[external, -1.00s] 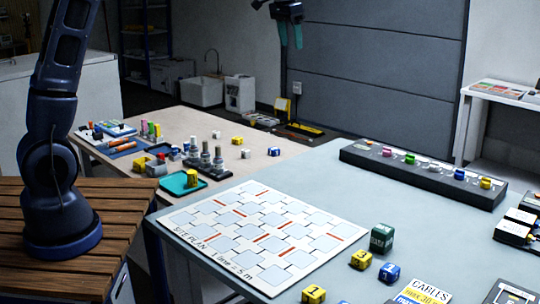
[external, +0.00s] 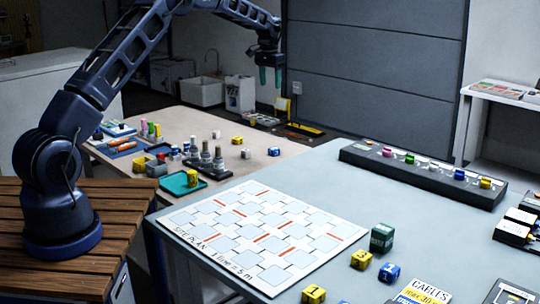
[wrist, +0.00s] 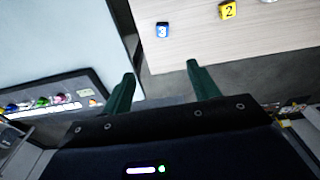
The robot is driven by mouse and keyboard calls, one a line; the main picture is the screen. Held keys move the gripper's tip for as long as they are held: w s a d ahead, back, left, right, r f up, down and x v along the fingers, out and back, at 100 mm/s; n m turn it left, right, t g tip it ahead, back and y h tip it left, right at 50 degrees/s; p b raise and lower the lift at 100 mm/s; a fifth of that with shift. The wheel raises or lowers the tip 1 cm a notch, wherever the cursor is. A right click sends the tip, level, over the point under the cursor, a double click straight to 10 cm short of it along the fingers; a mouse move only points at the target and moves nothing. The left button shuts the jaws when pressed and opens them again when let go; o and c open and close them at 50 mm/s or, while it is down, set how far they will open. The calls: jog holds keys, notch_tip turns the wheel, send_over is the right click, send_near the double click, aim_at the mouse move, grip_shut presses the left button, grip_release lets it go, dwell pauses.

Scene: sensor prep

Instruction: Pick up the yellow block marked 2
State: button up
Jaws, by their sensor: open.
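The yellow block marked 2 (wrist: 228,11) lies on the pale wooden table near the top of the wrist view, right of a blue block marked 3 (wrist: 162,30). In the external view a yellow block (external: 237,140) stands on the wooden table, apparently the same one; its number is too small to read. My gripper (external: 270,80) hangs in the air beyond the far side of that table, fingers pointing down. In the wrist view its two green fingers (wrist: 160,73) are apart with nothing between them.
The grey table (external: 330,170) bears a site plan, numbered blocks (external: 313,294) and a dark rack (external: 422,172). Bottles and a green tray (external: 170,188) stand nearer.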

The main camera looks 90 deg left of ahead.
jog(key=s+a+f+n, duration=0.1)
jog(key=s+a+f, duration=0.5)
jog(key=a+f, duration=0.2)
jog(key=n, duration=0.1)
send_over(237, 137)
notch_tip(237, 137, down, 9)
jog(key=shift+h, duration=0.3)
jog(key=shift+w+d+f, duration=0.1)
jog(key=shift+d+f, duration=0.05)
jog(key=shift+f, duration=2.6)
jog(key=shift+d+f, duration=0.15)
jog(key=shift+f, duration=2.55)
jog(key=c, duration=1.1)
jog(key=shift+o, duration=0.2)
jog(key=shift+r, duration=0.1)
